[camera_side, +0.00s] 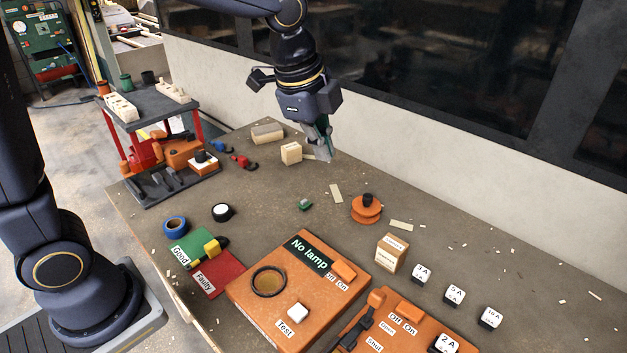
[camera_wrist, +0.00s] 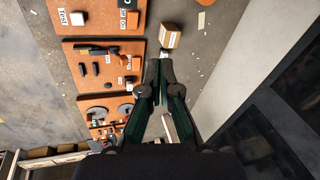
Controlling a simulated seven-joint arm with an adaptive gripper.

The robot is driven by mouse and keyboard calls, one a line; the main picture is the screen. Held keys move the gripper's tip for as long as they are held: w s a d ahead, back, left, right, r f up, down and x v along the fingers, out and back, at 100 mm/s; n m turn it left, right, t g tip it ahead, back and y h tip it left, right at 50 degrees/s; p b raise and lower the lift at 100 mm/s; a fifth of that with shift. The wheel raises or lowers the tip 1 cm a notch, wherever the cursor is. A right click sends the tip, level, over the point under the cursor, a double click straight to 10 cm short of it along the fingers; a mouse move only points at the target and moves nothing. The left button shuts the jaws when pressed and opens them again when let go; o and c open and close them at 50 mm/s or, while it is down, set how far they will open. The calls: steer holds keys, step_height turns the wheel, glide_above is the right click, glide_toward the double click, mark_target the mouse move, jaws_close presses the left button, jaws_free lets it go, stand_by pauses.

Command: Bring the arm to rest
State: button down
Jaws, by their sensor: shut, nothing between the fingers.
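My gripper (camera_side: 322,156) hangs above the far part of the workbench (camera_side: 345,165) in the side view, pointing down. Its fingers are shut with nothing between them. In the wrist view my gripper (camera_wrist: 160,66) shows its two fingers close together at the tips, near a small cardboard box (camera_wrist: 170,38). In the side view it is apart from the orange panel and the cardboard box (camera_side: 391,252) in front of it. The exact height of the fingertips above the bench cannot be told.
An orange "No lamp" panel (camera_side: 250,305) and a second orange panel (camera_side: 380,335) lie at the front. White labelled cubes (camera_side: 454,294) stand at the right. An orange spool (camera_side: 366,212), green (camera_side: 190,248) and red (camera_side: 216,277) mats, and a tool rack (camera_side: 165,150) also stand around. A wall runs behind.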

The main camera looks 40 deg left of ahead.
steer(key=s+a+r+n+t, duration=0.2)
steer(key=s+a+r+n, duration=0.25)
steer(key=s+a, duration=0.25)
steer(key=s+a+f+n, duration=0.4)
steer(key=s+a+n, duration=0.1)
steer(key=s+n, duration=0.5)
steer(key=shift+s+n+y, duration=0.3)
steer(key=shift+n, duration=0.35)
steer(key=c, duration=1.9)
jaws_free()
steer(key=shift+f, duration=0.1)
